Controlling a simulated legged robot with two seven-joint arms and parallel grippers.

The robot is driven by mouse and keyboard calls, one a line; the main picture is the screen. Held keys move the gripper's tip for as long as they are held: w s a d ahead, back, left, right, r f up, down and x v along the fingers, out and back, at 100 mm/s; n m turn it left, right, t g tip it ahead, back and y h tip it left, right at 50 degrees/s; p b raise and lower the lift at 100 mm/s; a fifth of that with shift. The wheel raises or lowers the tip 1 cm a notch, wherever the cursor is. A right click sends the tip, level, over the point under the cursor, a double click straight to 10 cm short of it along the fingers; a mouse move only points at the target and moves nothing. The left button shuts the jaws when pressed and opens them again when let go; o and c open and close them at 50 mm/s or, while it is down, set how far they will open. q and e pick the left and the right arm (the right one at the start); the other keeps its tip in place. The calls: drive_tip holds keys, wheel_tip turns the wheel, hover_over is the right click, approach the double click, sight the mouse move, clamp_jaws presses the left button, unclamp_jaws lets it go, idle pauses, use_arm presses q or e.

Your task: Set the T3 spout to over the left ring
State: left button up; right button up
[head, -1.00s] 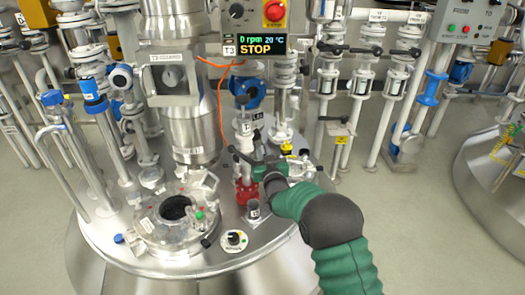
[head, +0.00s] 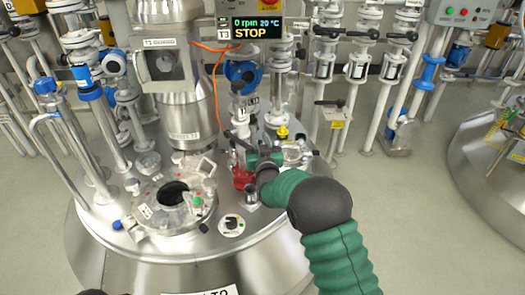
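The T3 panel (head: 256,27) stands at the top centre and reads 0 rpm, 20 °C, STOP. Below it, pipe fittings rise from the steel vessel lid (head: 190,250), among them a red fitting (head: 243,178). My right gripper (head: 240,150) is at these fittings, just above and beside the red one. Its fingertips are small and mixed with dark parts there, so I cannot tell whether they are open or touch anything. I cannot pick out the spout or the left ring for sure. My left gripper is not in view.
An open round port (head: 173,193) with a clear lid is left of my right gripper. A black knob (head: 231,224) sits in front of it. Tall pipes with blue caps (head: 81,75) crowd the left; valve pipes line the back.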

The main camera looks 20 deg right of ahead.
drive_tip(key=s+a+p, duration=0.2)
drive_tip(key=s+p, duration=0.2)
drive_tip(key=s, duration=1.1)
drive_tip(key=shift+s+a+p, duration=0.2)
drive_tip(key=shift+s+p, duration=0.1)
drive_tip(key=shift+p, duration=0.1)
